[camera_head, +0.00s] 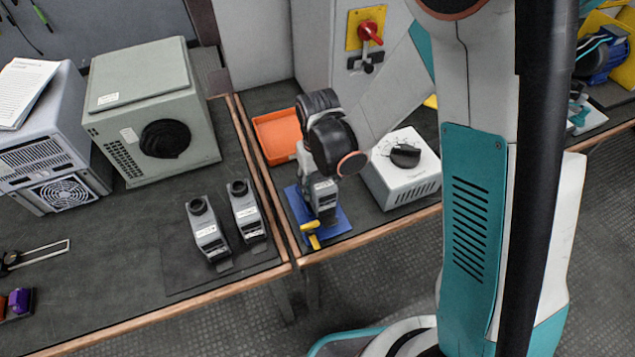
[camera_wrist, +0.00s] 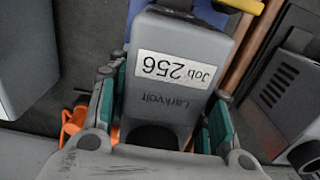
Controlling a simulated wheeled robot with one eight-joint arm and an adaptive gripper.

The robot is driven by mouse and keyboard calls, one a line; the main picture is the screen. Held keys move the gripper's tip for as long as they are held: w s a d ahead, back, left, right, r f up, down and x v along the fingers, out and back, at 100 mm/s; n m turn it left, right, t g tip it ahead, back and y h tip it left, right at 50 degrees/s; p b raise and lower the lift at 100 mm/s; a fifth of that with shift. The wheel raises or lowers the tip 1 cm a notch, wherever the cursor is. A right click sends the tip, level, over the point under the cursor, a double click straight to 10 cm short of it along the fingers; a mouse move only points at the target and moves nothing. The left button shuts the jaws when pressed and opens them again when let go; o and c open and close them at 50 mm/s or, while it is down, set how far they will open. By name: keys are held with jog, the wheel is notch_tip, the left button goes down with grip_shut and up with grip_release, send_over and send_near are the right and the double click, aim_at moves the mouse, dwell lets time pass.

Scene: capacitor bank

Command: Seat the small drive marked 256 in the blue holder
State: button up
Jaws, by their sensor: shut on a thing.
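The small grey drive, labelled "Job 256" in the wrist view (camera_wrist: 172,68), is between my gripper's two teal-padded fingers (camera_wrist: 165,105). In the head view the drive (camera_head: 324,196) stands over the blue holder (camera_head: 341,223), with my gripper (camera_head: 312,168) at its upper end. The holder has a yellow lever (camera_head: 311,236) at its front. A strip of blue (camera_wrist: 134,12) shows beside the drive's far end in the wrist view. My gripper is shut on the drive. The drive's underside is hidden, so I cannot tell whether it touches the holder or sits fully in it.
Two similar drives (camera_head: 207,231) (camera_head: 246,211) stand on a dark mat to the left. An orange tray (camera_head: 276,136) lies behind the holder. A white box with a black knob (camera_head: 402,168) stands close on the right. The table's wooden front edge is near the holder.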

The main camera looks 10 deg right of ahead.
jog(key=shift+f+b, duration=0.5)
jog(key=shift+f, duration=0.1)
jog(key=o, duration=1.6)
jog(key=shift+o, duration=0.2)
notch_tip(320, 180, up, 12)
